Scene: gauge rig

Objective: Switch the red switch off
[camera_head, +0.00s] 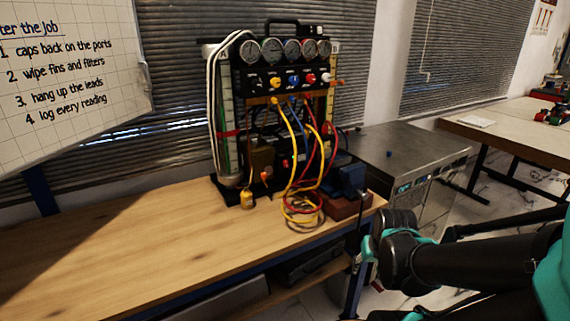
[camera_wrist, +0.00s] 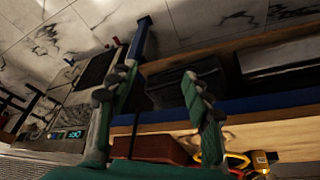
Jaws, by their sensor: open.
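The gauge rig (camera_head: 270,125) stands at the back of the wooden bench in the head view, with hoses hanging down its front. A small red spot (camera_head: 285,162) shows low on its dark body behind the hoses; I cannot tell whether it is the red switch or how it is set. My gripper (camera_head: 362,268) is off the bench's front right corner, apart from the rig. In the wrist view my gripper (camera_wrist: 160,85) is open, with nothing between its fingers.
The wooden bench top (camera_head: 130,245) is clear on the left. A red-brown block (camera_head: 347,205) under a blue device (camera_head: 345,178) stands at its right end. A steel cabinet (camera_head: 410,150) with a display stands behind right. Dark boxes lie on the lower shelf (camera_head: 325,268).

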